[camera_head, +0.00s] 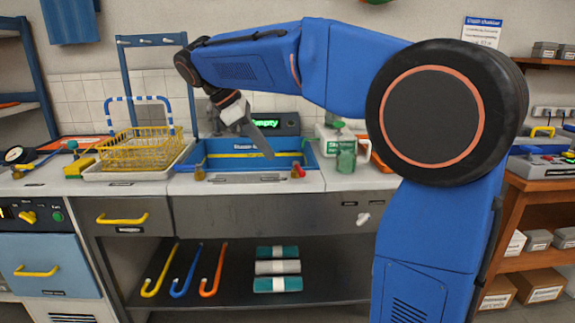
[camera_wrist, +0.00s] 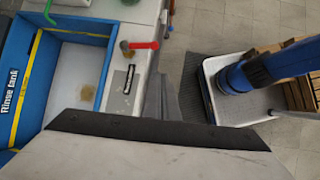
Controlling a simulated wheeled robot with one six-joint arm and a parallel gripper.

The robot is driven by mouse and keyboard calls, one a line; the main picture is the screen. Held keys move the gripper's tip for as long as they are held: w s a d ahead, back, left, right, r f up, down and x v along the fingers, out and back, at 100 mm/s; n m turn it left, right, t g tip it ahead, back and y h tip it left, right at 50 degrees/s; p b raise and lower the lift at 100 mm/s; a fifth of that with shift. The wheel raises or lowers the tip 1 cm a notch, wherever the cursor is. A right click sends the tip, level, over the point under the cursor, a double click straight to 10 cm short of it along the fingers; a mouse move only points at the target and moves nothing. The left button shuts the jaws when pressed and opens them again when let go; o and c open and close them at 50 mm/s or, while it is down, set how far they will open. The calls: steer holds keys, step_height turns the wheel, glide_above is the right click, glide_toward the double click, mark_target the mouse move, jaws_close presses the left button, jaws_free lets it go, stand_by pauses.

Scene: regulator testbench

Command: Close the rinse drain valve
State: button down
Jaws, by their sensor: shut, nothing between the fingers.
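The blue rinse tank (camera_head: 313,158) is set in the bench, and its "Rinse tank" label shows in the wrist view (camera_wrist: 8,120). A valve with a red handle (camera_head: 299,172) sits at the tank's front right edge. In the wrist view its red lever (camera_wrist: 143,45) points right from a brass body, beside a small label too small to read. My gripper (camera_head: 268,153) is shut and empty, pointing down above the tank, left of the red handle and apart from it. In the wrist view it fills the lower part, with its fingertips hard to make out.
A display (camera_head: 275,124) behind the tank reads "Empty". A yellow wire basket (camera_head: 140,150) stands left of the tank; a green jug (camera_head: 346,157) stands to its right. A brass fitting (camera_head: 199,174) sits at the tank's front left.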

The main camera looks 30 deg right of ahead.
steer(key=shift+n+g+h, duration=0.4)
steer(key=shift+n+h, duration=0.1)
steer(key=shift+n, duration=0.4)
steer(key=shift+w+a+r, duration=0.35)
steer(key=shift+w+a, duration=0.1)
steer(key=shift+w, duration=0.25)
steer(key=shift+w+a+r, duration=0.3)
steer(key=shift+w+a, duration=0.2)
steer(key=shift+w, duration=0.25)
steer(key=shift+w+a+r, duration=0.35)
steer(key=shift+w+a, duration=0.1)
steer(key=shift+w, duration=0.25)
glide_toward(299, 170)
step_height(299, 170, down, 6)
steer(key=d, duration=0.3)
steer(key=shift+s, duration=0.25)
